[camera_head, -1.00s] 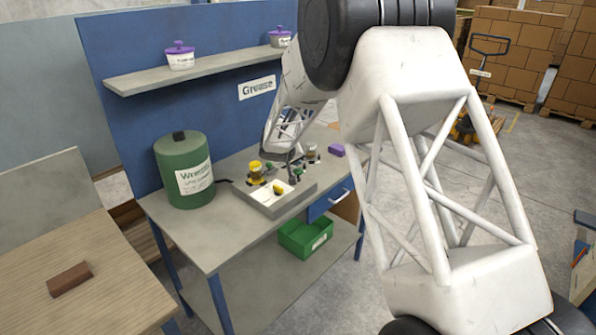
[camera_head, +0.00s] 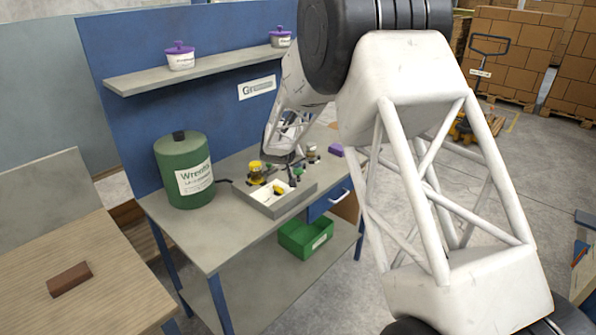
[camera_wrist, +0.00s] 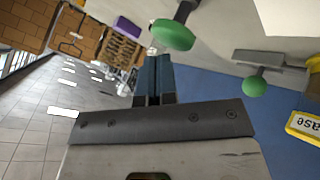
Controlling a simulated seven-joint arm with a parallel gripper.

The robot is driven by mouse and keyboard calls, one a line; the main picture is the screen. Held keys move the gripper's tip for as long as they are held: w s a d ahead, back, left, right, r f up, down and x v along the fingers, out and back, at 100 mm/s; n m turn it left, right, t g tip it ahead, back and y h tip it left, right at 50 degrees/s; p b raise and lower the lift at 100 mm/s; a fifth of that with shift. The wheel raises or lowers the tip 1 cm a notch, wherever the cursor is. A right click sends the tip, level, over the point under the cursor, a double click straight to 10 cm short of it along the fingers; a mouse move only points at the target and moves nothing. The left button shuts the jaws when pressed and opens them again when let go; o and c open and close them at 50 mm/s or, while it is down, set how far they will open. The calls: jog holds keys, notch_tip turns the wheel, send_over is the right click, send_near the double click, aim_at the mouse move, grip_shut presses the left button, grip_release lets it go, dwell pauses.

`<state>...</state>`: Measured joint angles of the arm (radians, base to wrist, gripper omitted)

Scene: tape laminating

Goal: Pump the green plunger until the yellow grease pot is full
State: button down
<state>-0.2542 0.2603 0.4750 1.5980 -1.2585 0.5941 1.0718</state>
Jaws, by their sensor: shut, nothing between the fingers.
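A green plunger knob (camera_wrist: 173,34) is close to the tips of my gripper (camera_wrist: 153,58) in the wrist view. The gripper is shut and empty, with its fingers side by side; I cannot tell if they touch the knob. A second green knob (camera_wrist: 254,86) stands to the right, with a yellow-framed label (camera_wrist: 303,127) cut off at the edge. In the head view, a yellow-topped pot (camera_head: 255,172) stands at the back left of the grey tray unit (camera_head: 268,207), and a green knob (camera_head: 298,171) shows at its right. The fill level of the pot is not visible.
A green drum (camera_head: 184,172) stands left of the tray on the workbench (camera_head: 205,240). A purple block (camera_head: 336,150) lies to the right. A shelf (camera_head: 195,72) with purple-lidded pots is above. A green bin (camera_head: 304,238) sits below.

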aim_at(297, 170)
jog(key=shift+f, duration=1.35)
dwell(1.7)
jog(key=shift+r, duration=1.75)
jog(key=shift+r, duration=0.15)
jog(key=shift+r, duration=2.4)
